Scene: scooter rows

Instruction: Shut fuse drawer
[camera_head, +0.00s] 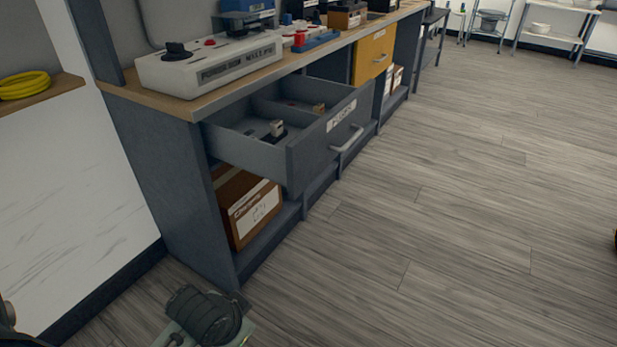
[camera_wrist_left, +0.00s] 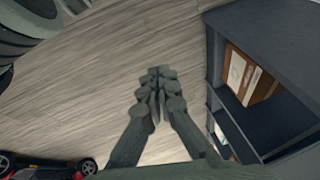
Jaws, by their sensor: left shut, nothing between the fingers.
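The grey fuse drawer (camera_head: 325,148) stands pulled out of the workbench in the head view. The drawer cannot be made out in the wrist view. My right gripper is in neither view.
The workbench (camera_head: 165,195) holds a white device (camera_head: 208,65) with knobs on top. A yellow drawer (camera_head: 373,55) is farther along. A cardboard box (camera_head: 245,207) sits on the shelf below the grey drawer. The wooden floor (camera_head: 470,190) in front is clear. A red and black object (camera_wrist_left: 45,166) is at the wrist view's lower left.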

